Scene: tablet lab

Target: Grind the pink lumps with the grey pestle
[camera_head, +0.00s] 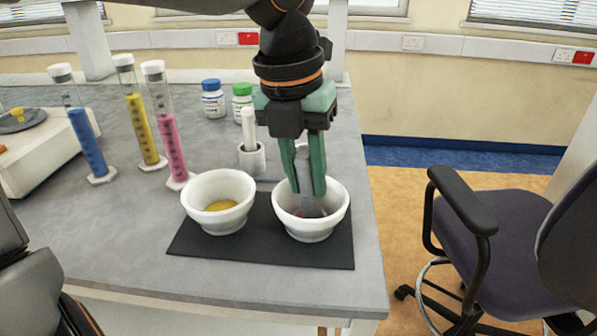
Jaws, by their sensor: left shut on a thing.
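My left gripper (308,185) comes down from the top, with green fingers shut on the grey pestle (304,172). The pestle stands nearly upright, its lower end inside the right white mortar (312,232). A little pink (296,212) shows at the bottom of this mortar, mostly hidden by the pestle, the fingers and the rim. I cannot tell whether it is lumps or powder. The left white mortar (205,222) holds yellow material (220,205). Both mortars stand on a black mat (260,248). My right gripper is not in view.
A white pestle (249,128) stands in a small holder (251,160) behind the mortars. Blue (82,135), yellow (140,120) and pink (167,135) cylinders stand left, with two capped bottles (213,100) behind. The table's right edge is close, with a chair (495,245) beyond.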

